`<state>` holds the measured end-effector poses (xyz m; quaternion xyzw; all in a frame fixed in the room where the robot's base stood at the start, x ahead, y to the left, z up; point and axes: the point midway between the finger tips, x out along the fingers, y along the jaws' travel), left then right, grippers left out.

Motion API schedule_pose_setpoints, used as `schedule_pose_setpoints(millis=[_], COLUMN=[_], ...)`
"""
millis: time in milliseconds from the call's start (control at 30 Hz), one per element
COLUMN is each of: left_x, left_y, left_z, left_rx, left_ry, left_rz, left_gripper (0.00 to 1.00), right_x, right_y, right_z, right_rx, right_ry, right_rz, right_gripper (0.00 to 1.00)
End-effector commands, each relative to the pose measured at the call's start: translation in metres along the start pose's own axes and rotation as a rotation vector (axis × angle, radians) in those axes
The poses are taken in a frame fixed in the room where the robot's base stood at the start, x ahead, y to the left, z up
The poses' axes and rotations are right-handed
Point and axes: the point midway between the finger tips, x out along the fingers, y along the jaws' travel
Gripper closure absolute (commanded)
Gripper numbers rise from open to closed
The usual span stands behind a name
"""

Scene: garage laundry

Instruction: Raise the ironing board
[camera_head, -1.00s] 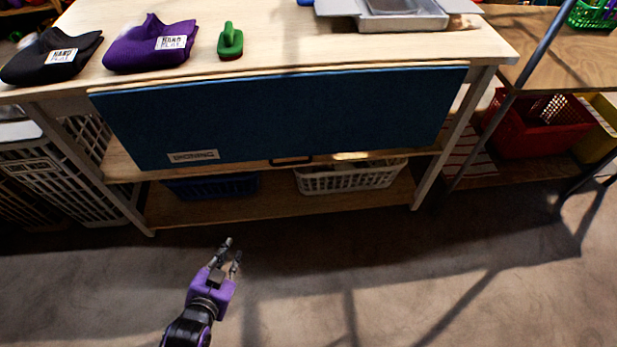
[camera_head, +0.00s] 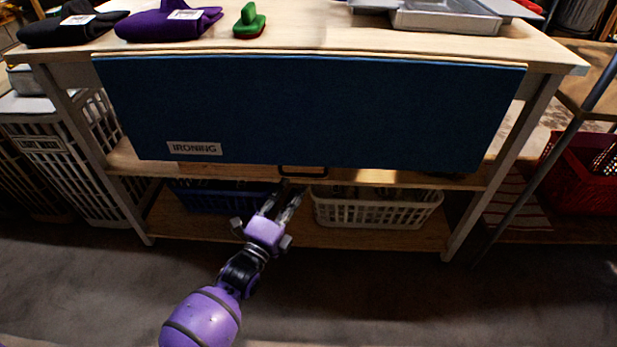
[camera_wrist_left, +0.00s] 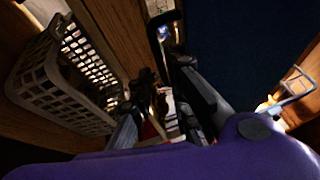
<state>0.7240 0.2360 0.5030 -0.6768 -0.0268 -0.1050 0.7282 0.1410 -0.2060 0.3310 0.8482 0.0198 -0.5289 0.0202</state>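The ironing board (camera_head: 310,110) is a dark blue panel with an "IRONING" label, hanging folded down against the front of the wooden workbench. Its dark handle (camera_head: 303,173) sits at the middle of its lower edge. In the left wrist view the board (camera_wrist_left: 235,50) fills the upper right, with the black handle (camera_wrist_left: 165,20) near the top centre. My left gripper (camera_head: 284,197), with a purple body, is just below the handle, fingers pointing toward it. Its fingers are apart with a gap between them, and nothing shows held. My right gripper is not in view.
The workbench top (camera_head: 330,38) holds folded dark and purple cloths, a green brush (camera_head: 249,20) and a metal tray (camera_head: 445,17). A white basket (camera_head: 375,208) and a blue basket (camera_head: 225,197) stand on the lower shelf. A laundry hamper (camera_head: 70,165) stands left, a red crate (camera_head: 585,180) right.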

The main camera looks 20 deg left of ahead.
Motion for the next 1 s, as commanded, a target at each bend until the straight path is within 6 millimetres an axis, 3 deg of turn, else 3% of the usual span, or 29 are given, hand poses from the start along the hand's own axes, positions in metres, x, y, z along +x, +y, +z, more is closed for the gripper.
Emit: schedule_pose_setpoints(millis=[300, 433, 767, 900, 1000], left_x=[0.05, 0.063, 0.069, 0.069, 0.069], left_y=[0.003, 0.003, 0.001, 0.001, 0.002], left_z=[-0.001, -0.001, -0.001, -0.001, -0.001], left_rx=[-0.002, -0.003, -0.004, -0.004, -0.003], left_ry=[0.001, 0.0, 0.001, 0.001, 0.001], left_rz=[0.002, 0.004, 0.003, 0.003, 0.004], left_gripper=[0.84, 0.84, 0.84, 0.99, 1.0], right_x=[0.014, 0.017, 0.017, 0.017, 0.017], right_y=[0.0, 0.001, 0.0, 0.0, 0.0], right_z=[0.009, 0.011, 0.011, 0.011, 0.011], right_rx=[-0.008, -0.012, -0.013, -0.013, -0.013], right_ry=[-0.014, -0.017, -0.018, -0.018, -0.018], right_rz=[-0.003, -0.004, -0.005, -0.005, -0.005], right_gripper=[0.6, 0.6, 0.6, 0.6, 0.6])
